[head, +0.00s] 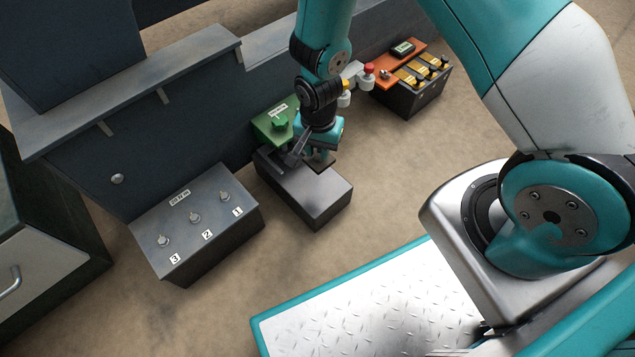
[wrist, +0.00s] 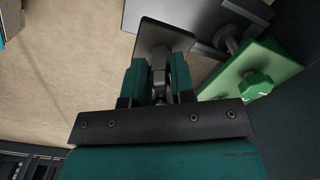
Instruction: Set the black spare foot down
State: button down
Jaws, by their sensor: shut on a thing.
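My gripper (wrist: 158,72) is shut on the black spare foot (wrist: 165,36), gripping its narrow stem between teal fingers. The foot's flat dark square plate extends beyond the fingertips in the wrist view. In the wrist view the plate overlaps the edge of that block (wrist: 190,14). I cannot tell whether the foot touches anything.
A green box with a green knob (head: 280,122) stands just behind the block. A grey box with numbered pegs (head: 195,220) is to the left. An orange-topped box with yellow parts (head: 408,80) is at the back right. Brown surface is free to the block's right.

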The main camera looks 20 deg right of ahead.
notch_tip(320, 180, down, 13)
jog(key=b, duration=0.6)
jog(key=shift+r, duration=0.3)
jog(key=c, duration=1)
grip_release()
jog(key=shift+f, duration=0.2)
jog(key=shift+o, duration=0.2)
